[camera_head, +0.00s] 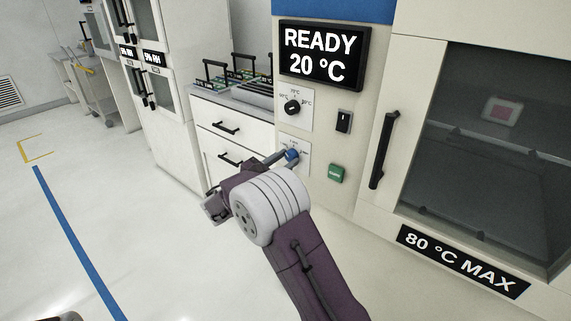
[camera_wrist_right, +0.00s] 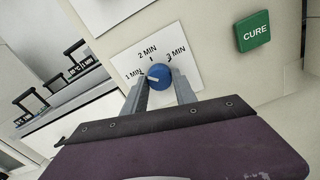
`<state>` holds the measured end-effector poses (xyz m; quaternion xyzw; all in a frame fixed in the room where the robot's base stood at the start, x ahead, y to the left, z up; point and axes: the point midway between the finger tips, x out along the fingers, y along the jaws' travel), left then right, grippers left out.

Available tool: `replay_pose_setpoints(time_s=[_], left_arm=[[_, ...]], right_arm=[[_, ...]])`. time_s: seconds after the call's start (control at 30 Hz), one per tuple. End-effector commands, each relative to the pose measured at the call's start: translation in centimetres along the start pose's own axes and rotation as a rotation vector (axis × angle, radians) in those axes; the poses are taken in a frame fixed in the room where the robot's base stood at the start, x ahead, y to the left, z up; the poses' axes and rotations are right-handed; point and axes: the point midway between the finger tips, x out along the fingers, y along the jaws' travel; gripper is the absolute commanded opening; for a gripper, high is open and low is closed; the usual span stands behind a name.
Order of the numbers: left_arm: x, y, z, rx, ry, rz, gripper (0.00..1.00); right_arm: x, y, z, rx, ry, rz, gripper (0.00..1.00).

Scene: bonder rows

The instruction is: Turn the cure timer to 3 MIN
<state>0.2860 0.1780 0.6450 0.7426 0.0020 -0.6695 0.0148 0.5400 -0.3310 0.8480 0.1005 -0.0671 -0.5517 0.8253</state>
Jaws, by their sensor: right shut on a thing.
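The cure timer is a blue knob (camera_wrist_right: 159,73) on a white plate (camera_wrist_right: 124,64) marked 1 MIN at left, 2 MIN at top and 3 MIN at right in the right wrist view. A pale mark on the knob points left, towards 1 MIN. My right gripper (camera_wrist_right: 161,83) is shut on the knob, one finger on each side. In the head view the knob (camera_head: 292,154) shows just beyond the fingers, and my arm hides part of the panel below. My left gripper does not show.
A green CURE button (camera_head: 336,173) sits right of the timer, also in the right wrist view (camera_wrist_right: 253,30). Above are a black temperature knob (camera_head: 292,106), a switch (camera_head: 344,121) and a screen (camera_head: 323,54) reading READY 20 °C. The oven door handle (camera_head: 384,149) juts out at right.

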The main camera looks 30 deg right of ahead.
Motion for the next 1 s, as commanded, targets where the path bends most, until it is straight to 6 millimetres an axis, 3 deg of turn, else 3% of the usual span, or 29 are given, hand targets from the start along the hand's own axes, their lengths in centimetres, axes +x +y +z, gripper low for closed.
replay_pose_setpoints(time_s=[1.0], left_arm=[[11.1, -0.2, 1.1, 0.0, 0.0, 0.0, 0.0]], right_arm=[[0.0, 0.0, -0.6, 0.969, 0.001, 0.001, 0.0]])
